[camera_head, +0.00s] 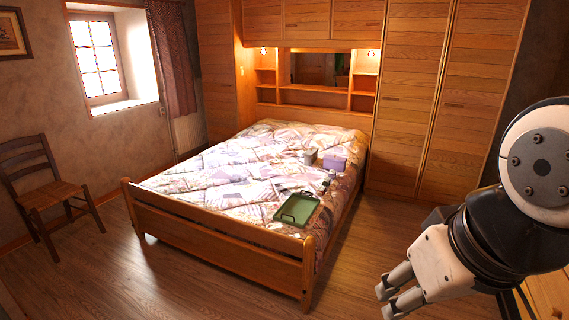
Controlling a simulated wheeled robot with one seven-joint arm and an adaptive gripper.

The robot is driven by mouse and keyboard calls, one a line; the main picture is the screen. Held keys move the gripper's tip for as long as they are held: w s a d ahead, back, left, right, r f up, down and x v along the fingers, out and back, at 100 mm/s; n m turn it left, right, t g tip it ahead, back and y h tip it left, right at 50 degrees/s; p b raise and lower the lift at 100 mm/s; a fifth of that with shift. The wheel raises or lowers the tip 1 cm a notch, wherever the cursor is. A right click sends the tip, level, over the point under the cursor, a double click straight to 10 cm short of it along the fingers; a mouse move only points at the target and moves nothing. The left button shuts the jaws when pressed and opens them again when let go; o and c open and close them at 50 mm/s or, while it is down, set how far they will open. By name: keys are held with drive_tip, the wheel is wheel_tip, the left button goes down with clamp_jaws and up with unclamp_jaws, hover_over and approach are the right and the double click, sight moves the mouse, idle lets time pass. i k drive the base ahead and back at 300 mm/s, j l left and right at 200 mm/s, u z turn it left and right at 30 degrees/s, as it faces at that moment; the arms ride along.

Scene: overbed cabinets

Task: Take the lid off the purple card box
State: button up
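A small purple box (334,163) sits on the right side of the bed, on the patterned quilt. It looks closed, but it is too small to make out the lid's edge. My gripper (388,301) is at the lower right, in the foreground, well apart from the bed and the box. Its two pale fingers point to the left, with a narrow dark gap between them and nothing seen in it. How far open it is cannot be judged.
A green tray (297,208) and small dark items lie nearer the footboard (215,240). A wooden chair (52,190) stands at the left. Wardrobes (405,100) line the back right. The wooden floor (190,285) before the bed is clear.

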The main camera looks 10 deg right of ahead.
sight(339, 159)
drive_tip(key=i+l+z, duration=0.15)
drive_tip(key=i+z, duration=0.25)
drive_tip(key=i, duration=0.15)
drive_tip(key=i+z, duration=0.4)
drive_tip(key=i, duration=0.15)
drive_tip(key=i+j+z, duration=0.25)
drive_tip(key=i+z, duration=0.15)
drive_tip(key=i, duration=0.15)
drive_tip(key=i+l, duration=0.1)
drive_tip(key=i, duration=1.85)
drive_tip(key=i+u, duration=0.25)
drive_tip(key=i, duration=0.2)
drive_tip(key=i+l+u, duration=0.2)
drive_tip(key=i, duration=0.2)
drive_tip(key=i+u, duration=0.25)
drive_tip(key=i, duration=0.2)
drive_tip(key=i+l+u, duration=0.5)
drive_tip(key=i, duration=0.15)
drive_tip(key=i+l+u, duration=0.3)
drive_tip(key=i+l, duration=0.1)
drive_tip(key=l, duration=0.05)
